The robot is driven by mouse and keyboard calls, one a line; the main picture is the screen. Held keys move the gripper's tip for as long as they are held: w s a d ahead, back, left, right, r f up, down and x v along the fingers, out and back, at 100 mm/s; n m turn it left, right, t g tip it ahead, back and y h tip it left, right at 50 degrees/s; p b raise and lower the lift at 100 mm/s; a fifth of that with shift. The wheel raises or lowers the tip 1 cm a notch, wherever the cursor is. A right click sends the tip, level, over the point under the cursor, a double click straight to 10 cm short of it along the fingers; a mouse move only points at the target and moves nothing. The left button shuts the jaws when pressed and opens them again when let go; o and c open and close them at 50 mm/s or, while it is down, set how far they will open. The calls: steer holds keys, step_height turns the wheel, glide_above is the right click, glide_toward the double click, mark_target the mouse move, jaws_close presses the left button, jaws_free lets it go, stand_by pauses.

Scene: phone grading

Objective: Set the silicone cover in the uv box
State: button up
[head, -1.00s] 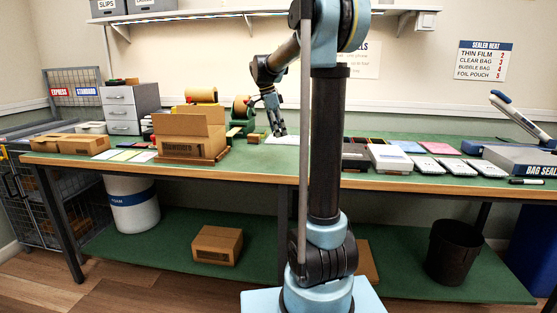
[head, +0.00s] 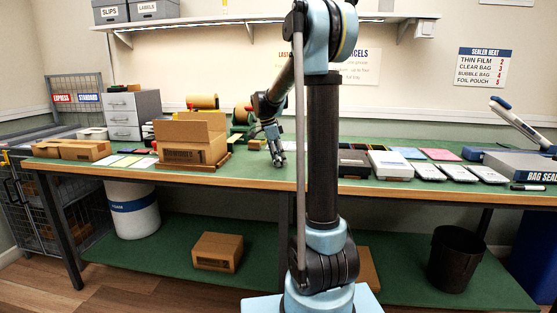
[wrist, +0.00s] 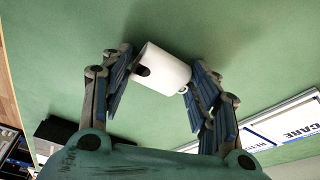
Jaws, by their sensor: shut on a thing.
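In the wrist view my gripper (wrist: 161,74) is shut on a small white piece (wrist: 166,67), which I take to be the silicone cover. Its surface is curved, with a dark opening at its left end. It sits between the fingertips over bare green mat; the gap to the mat is hard to judge. In the head view my gripper (head: 277,159) is low over the bench, left of my column, and the cover cannot be made out there. No box with a readable UV label shows, so I cannot tell which one is the UV box.
The green bench (head: 250,173) is clear around my gripper. An open carton (head: 190,151) stands to its left. A dark box (head: 354,163) and a white box (head: 390,165) lie right of my column, then several phones (head: 457,172). A white panel with lettering (wrist: 285,127) shows at wrist-view right.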

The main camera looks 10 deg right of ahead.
steer(key=o, duration=1)
